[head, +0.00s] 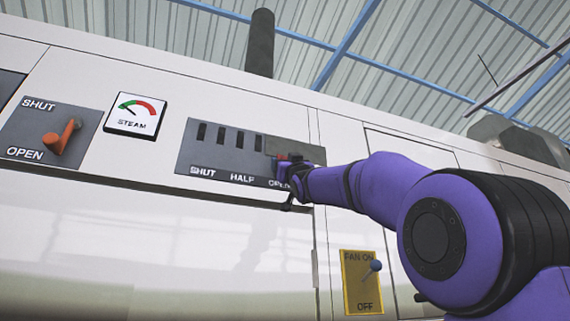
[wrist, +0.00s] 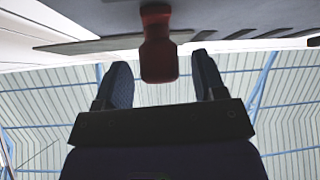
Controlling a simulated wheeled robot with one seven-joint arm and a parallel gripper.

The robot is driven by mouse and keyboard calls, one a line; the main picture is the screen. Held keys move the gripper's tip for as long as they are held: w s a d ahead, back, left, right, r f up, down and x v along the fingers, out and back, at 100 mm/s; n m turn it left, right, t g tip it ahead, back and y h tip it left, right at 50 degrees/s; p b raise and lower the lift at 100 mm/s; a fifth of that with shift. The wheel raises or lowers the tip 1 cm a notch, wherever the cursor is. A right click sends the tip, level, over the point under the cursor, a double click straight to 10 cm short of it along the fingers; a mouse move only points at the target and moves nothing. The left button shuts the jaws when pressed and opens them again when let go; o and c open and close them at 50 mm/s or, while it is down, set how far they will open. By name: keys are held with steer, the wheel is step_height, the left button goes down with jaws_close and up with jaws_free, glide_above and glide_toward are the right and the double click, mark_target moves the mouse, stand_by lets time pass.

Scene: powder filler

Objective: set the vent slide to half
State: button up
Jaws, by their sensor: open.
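The vent slide panel (head: 222,150) is a grey plate on the white machine front, marked SHUT, HALF and OPEN, with several dark slots above the words. Its red handle (head: 283,156) is at the right end, above OPEN, partly hidden by my gripper (head: 292,180). In the wrist view the red handle (wrist: 158,45) hangs from the panel between the two fingers of my gripper (wrist: 163,78). The fingers are apart, with a gap visible on each side of the handle.
Left of the panel are a STEAM gauge (head: 136,114) and an orange lever (head: 62,137) marked SHUT and OPEN. A yellow fan switch plate (head: 361,282) with a blue knob is below right. The machine face below the panel is flat and clear.

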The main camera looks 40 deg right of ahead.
steer(key=shift+w+r, duration=0.45)
steer(key=shift+r, duration=0.05)
